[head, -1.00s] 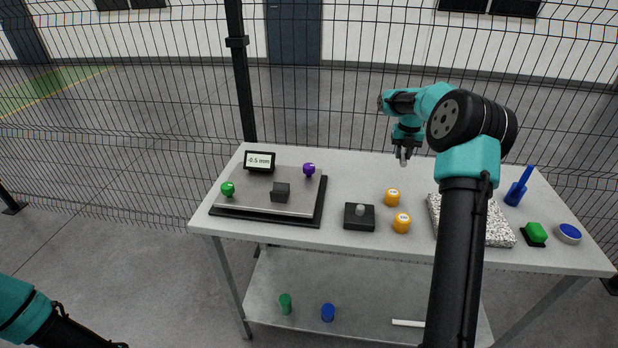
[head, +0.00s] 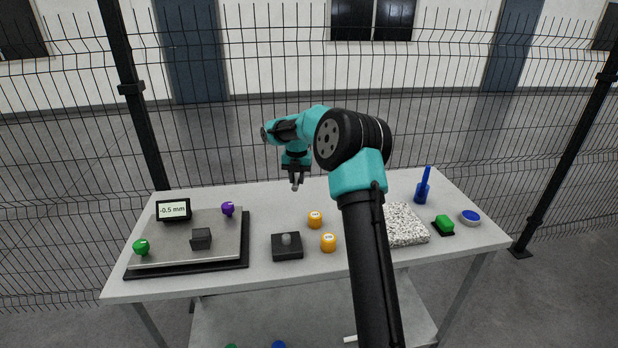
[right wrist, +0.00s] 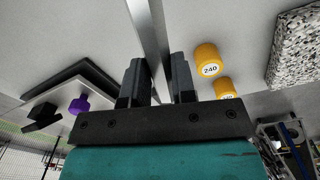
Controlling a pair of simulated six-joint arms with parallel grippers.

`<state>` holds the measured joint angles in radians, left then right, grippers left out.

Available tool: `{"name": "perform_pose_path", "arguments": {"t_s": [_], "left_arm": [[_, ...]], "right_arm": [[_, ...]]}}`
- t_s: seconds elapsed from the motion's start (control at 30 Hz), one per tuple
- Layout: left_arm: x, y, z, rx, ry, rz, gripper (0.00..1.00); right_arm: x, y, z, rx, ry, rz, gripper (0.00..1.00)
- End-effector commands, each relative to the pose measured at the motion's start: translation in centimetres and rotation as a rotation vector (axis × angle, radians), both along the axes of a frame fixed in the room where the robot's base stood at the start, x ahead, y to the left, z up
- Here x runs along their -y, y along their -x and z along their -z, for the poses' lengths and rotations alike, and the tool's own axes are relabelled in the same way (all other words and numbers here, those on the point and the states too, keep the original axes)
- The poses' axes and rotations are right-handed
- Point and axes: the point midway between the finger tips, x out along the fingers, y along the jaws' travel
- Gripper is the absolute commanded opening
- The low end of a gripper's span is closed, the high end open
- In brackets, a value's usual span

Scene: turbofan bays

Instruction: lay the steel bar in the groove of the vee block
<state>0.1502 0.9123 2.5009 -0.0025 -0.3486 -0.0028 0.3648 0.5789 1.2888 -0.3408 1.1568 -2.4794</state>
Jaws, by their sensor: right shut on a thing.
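My right gripper (head: 296,184) is above the back middle of the table. In the right wrist view its fingers (right wrist: 160,85) are shut on a long grey steel bar (right wrist: 153,35), which runs away from the fingers to the top edge. The bar is hard to make out in the head view. A small dark block (head: 201,238) sits on the grey plate (head: 165,250) at the left. It may be the vee block, but I cannot make out a groove. My left gripper is out of view.
A readout of -0.5 mm (head: 173,210), a green knob (head: 141,247) and a purple knob (head: 228,208) are at the plate. Right of it are a dark base (head: 287,252), two orange weights (head: 315,219), a speckled slab (head: 407,226) and a blue tool (head: 422,192).

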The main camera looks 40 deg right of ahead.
Motion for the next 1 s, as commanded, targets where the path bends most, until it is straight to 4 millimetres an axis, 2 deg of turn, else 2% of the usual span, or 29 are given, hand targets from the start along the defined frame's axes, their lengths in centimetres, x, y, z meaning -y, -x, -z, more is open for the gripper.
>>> {"name": "perform_pose_path", "arguments": {"t_s": [0.1,0.5,1.0], "left_arm": [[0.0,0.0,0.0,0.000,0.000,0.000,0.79],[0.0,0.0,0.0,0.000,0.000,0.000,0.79],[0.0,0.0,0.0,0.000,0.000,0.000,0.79]], "right_arm": [[-3.1,-1.2,-0.4,0.007,-0.004,0.095,0.00],[-12.9,-4.0,-1.5,0.031,-0.014,0.436,0.00],[-24.8,-5.1,-2.9,0.063,-0.015,0.848,0.00]]}}
